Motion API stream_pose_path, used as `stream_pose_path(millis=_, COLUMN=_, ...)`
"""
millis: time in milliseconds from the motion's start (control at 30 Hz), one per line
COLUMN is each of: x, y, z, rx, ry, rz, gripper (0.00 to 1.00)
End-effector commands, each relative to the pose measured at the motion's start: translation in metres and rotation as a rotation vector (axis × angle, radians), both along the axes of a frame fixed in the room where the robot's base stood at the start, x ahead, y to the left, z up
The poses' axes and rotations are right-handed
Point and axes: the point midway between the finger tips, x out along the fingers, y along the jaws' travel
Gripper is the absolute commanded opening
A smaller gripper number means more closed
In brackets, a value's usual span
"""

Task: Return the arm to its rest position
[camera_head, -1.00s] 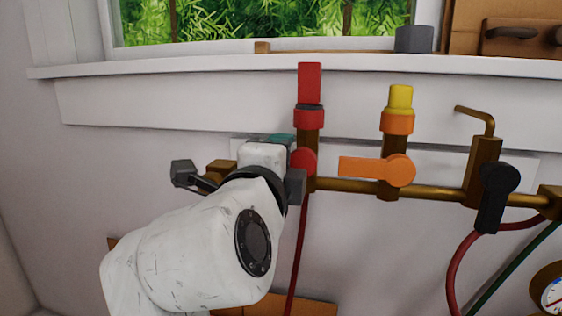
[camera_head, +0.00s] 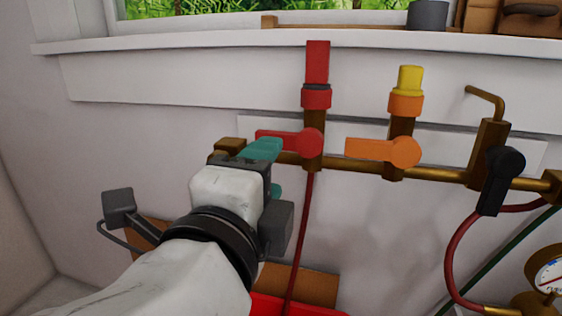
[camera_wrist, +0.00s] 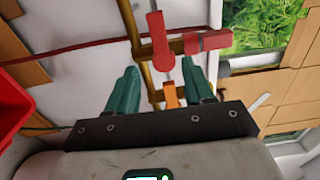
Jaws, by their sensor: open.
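My gripper (camera_head: 268,168) has teal fingers and is in front of the left end of the brass pipe in the head view. In the wrist view its two fingers (camera_wrist: 158,85) are spread apart with nothing held between them. The red valve lever (camera_head: 284,138) lies level, pointing left, just behind and above the fingers. The lever also shows beyond the fingertips in the wrist view (camera_wrist: 158,38). I cannot tell the exact gap between fingers and lever. My white arm comes up from the bottom of the head view.
An orange lever (camera_head: 375,150) and a black handle (camera_head: 500,178) are on the pipe (camera_head: 345,167) to the right. A red hose (camera_head: 301,230) hangs below. A gauge (camera_head: 548,275) is at lower right. A window sill (camera_head: 200,45) runs above. A red bin (camera_wrist: 12,105) is at the left of the wrist view.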

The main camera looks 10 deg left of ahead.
Motion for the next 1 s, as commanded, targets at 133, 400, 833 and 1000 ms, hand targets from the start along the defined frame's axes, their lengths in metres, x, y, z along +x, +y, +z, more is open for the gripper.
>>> stream_pose_path(millis=133, x=0.000, y=0.000, z=0.000, rx=0.000, ry=0.000, rz=0.000, gripper=0.52)
stream_pose_path(millis=400, x=0.015, y=-0.019, z=-0.033, rx=-0.107, ry=0.067, rz=-0.015, gripper=0.52)
stream_pose_path(millis=833, x=0.038, y=-0.191, z=-0.259, rx=-0.808, ry=0.628, rz=0.089, gripper=0.52)
stream_pose_path(millis=1000, x=-0.002, y=-0.263, z=-0.344, rx=-1.017, ry=0.866, rz=0.254, gripper=0.52)
